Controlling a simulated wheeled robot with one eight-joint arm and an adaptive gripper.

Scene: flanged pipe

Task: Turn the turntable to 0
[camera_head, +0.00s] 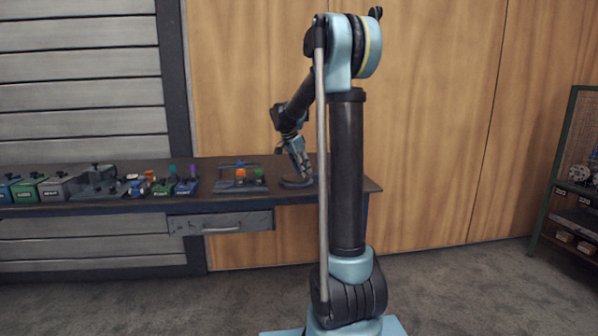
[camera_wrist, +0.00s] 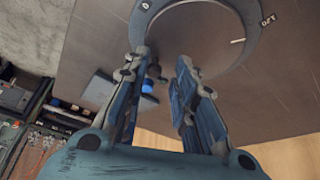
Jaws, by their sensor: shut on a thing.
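The turntable (camera_head: 291,184) is a dark round disc at the right part of the bench, partly hidden by my gripper (camera_head: 304,175). In the wrist view the turntable (camera_wrist: 205,35) fills the top, with a grey ring around it. The ring carries a "0" at its upper left and a "120" at its right. A white line (camera_wrist: 238,41) on the disc points towards the 120 side. My gripper (camera_wrist: 163,62) reaches down over the disc's near edge, shut on a small dark peg (camera_wrist: 154,71) between its fingers. The exact contact is hard to see.
A small stand with orange and green parts (camera_head: 241,177) is left of the turntable. Further left on the bench are several coloured boxes (camera_head: 28,188) and small fixtures. The bench's right edge (camera_head: 372,185) is close to the turntable. A rack (camera_head: 575,170) stands far right.

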